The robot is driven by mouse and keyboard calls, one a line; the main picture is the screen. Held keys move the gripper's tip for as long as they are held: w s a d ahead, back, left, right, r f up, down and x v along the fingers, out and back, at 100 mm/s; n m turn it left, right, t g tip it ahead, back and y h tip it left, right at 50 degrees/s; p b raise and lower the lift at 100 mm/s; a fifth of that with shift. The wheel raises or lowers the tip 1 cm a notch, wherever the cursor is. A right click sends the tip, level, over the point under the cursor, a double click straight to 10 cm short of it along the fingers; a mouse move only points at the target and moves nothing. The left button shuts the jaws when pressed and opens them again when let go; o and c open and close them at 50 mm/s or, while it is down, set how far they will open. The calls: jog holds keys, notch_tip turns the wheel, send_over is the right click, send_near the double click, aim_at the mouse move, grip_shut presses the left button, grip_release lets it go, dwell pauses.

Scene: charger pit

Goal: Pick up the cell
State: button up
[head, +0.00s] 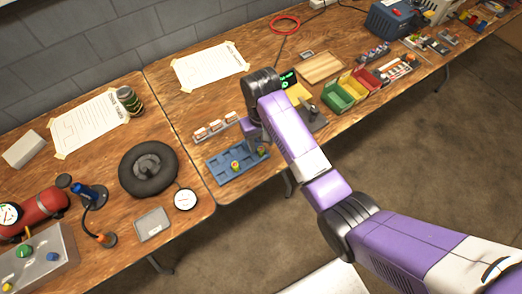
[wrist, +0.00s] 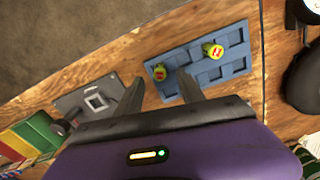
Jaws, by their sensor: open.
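A blue slotted tray (head: 222,175) lies near the table's front edge. It also shows in the wrist view (wrist: 234,66). Two yellow-green cells with red marks stand in it, the left one (head: 236,166) and the right one (head: 262,151) in the head view. In the wrist view these are the far cell (wrist: 213,51) and the near cell (wrist: 159,73). My gripper (wrist: 160,77) is open above the tray's end, and the near cell shows between its fingers, with no visible grip. In the head view my gripper (head: 252,138) partly hides the tray's right end.
A rail of white and orange blocks (head: 215,128) lies behind the tray. A dark grey fixture (wrist: 93,103) is beside the tray. Green (head: 338,96), yellow and red bins stand farther right. A black tyre-like ring (head: 130,180) and a gauge (head: 185,200) lie to the left.

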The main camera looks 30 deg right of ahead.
aim_at(261, 149)
jog(key=shift+d+f+p, duration=0.1)
jog(key=shift+f+p, duration=0.25)
jog(key=shift+f, duration=2.3)
jog(key=shift+w, duration=0.1)
grip_shut()
